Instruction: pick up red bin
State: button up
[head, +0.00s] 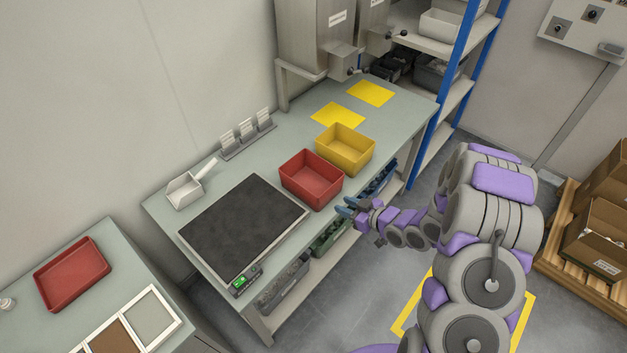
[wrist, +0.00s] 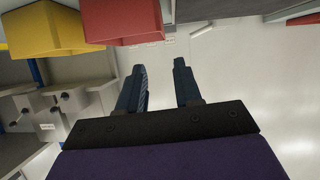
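The red bin (head: 311,180) is an open, empty rectangular tub on the grey-green workbench, between the dark scale plate and a yellow bin. It also shows in the wrist view (wrist: 122,22) at the top, cut by the frame edge. My gripper (head: 346,208) is just off the bench's front edge, to the right of and nearer than the red bin, and does not touch it. In the wrist view its two dark fingers (wrist: 159,85) stand apart with nothing between them.
The yellow bin (head: 345,149) stands right behind the red bin. The black scale plate (head: 243,227) lies to its left. A white scoop (head: 184,190) and card holders (head: 247,135) stand along the wall. A shallow red tray (head: 72,274) is on another table. Blue shelf posts (head: 455,70) rise behind.

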aim_at(309, 192)
jog(key=b+x, duration=0.3)
jog(key=x, duration=1.4)
jog(key=shift+s+a+r, duration=0.1)
jog(key=shift+a+r, duration=0.05)
jog(key=shift+a, duration=0.05)
jog(key=shift+w+a, duration=0.35)
jog(key=shift+a, duration=0.05)
grip_shut()
dwell(0.7)
